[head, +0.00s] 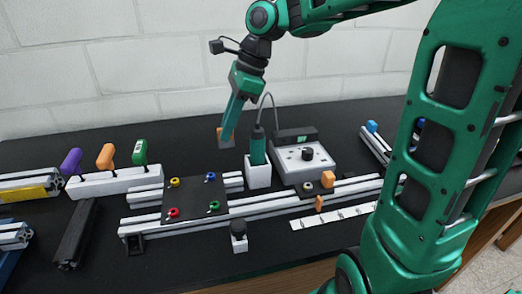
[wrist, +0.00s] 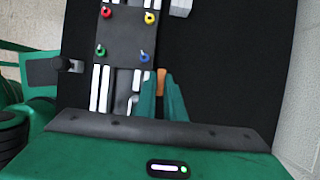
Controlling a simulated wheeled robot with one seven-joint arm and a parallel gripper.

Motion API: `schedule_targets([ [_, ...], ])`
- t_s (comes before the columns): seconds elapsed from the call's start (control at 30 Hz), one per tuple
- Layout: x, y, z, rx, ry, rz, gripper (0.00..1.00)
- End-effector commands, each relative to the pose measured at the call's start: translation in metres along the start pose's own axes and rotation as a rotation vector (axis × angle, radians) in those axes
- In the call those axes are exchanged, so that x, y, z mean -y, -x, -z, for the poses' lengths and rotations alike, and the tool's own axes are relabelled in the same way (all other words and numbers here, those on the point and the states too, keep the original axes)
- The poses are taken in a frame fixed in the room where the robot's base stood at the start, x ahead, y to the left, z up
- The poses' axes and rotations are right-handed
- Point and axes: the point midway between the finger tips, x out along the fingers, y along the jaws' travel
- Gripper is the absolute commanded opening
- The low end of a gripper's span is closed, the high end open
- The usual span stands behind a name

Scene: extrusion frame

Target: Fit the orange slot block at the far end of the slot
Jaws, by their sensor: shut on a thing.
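My gripper (head: 227,138) is above the table behind the black plate, pointing down, apart from the rails. It is shut on an orange block, whose orange side (head: 219,133) shows at the fingertips; in the wrist view the orange block (wrist: 161,81) shows beside the green fingers (wrist: 162,92). Most of the block is hidden. The long grey extrusion rail (head: 265,206) with its slot runs across the table in front, partly under the black plate (head: 185,190). Another orange block (head: 328,179) sits at the rail toward the right, and a small orange piece (head: 319,203) stands in front of it.
The plate carries red, yellow, green and blue knobs. A green tool stands in a white holder (head: 258,174) beside a white control box (head: 305,158). A white rack (head: 117,181) with purple, orange and green handles is at left. A marked white strip (head: 332,216) lies in front.

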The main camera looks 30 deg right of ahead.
Motion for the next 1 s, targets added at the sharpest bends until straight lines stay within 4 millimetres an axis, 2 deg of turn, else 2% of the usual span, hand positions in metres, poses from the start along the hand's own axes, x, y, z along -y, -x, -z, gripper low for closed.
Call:
schedule_targets([
  [0.17,0.004,-0.003,0.015,0.0,-0.008,0.0,0.0],
  [0.63,0.028,-0.021,0.107,0.0,0.001,-0.004,0.0],
  [0.8,0.032,-0.024,0.123,0.0,0.005,-0.004,0.0],
  [1.0,0.032,-0.035,0.129,0.001,0.006,-0.005,0.0],
])
